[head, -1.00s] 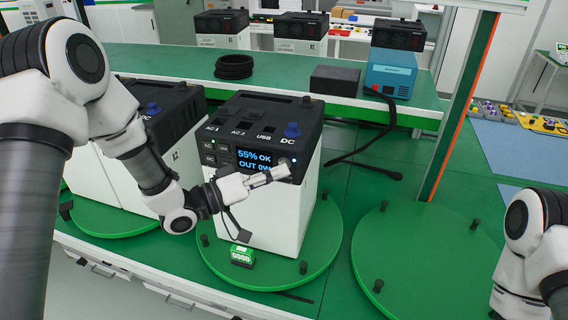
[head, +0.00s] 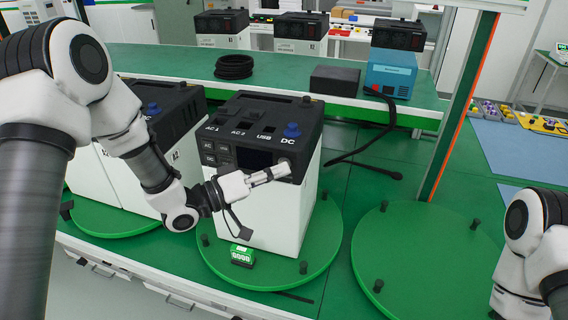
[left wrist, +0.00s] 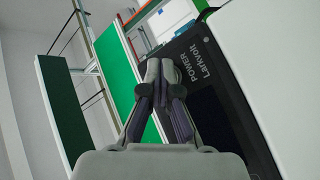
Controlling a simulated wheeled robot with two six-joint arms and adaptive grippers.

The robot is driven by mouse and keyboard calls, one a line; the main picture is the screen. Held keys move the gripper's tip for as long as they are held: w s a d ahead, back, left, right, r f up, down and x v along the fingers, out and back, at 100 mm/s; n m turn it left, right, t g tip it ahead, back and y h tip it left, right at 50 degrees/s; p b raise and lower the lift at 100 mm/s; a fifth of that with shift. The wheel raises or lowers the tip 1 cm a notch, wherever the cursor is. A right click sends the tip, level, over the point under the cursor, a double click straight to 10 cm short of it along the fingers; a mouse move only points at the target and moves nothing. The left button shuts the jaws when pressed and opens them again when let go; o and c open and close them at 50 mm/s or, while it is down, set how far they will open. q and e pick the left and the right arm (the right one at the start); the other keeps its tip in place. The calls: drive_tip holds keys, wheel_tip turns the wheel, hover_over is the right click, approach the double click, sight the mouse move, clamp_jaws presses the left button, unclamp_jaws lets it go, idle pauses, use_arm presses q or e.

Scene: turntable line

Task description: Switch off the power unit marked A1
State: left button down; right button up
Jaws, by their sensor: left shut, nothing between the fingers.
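A power unit (head: 270,215) with a white body and black top stands on the middle green turntable (head: 325,240). Its front display (head: 255,158) is dark. Its top carries sockets labelled AC 1, AC 2, USB and DC. I cannot read an A1 mark on it. My left gripper (head: 278,171) is shut and empty, in front of the black panel's right part. It covers part of the panel, and I cannot tell whether the tips touch it. In the left wrist view the closed fingers (left wrist: 165,70) are beside the dark panel marked POWER Larkvolt (left wrist: 200,65). My right gripper is out of view.
Another power unit (head: 125,185) stands on the left turntable. A green tag with digits (head: 242,254) sits at the middle turntable's front. The right turntable (head: 420,260) is empty apart from small pegs. A black cable (head: 365,168) lies behind.

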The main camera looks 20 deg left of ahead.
use_arm(q)
drive_tip(key=shift+s, duration=0.7)
drive_tip(key=s, duration=0.5)
drive_tip(key=shift+a, duration=0.1)
idle(0.4)
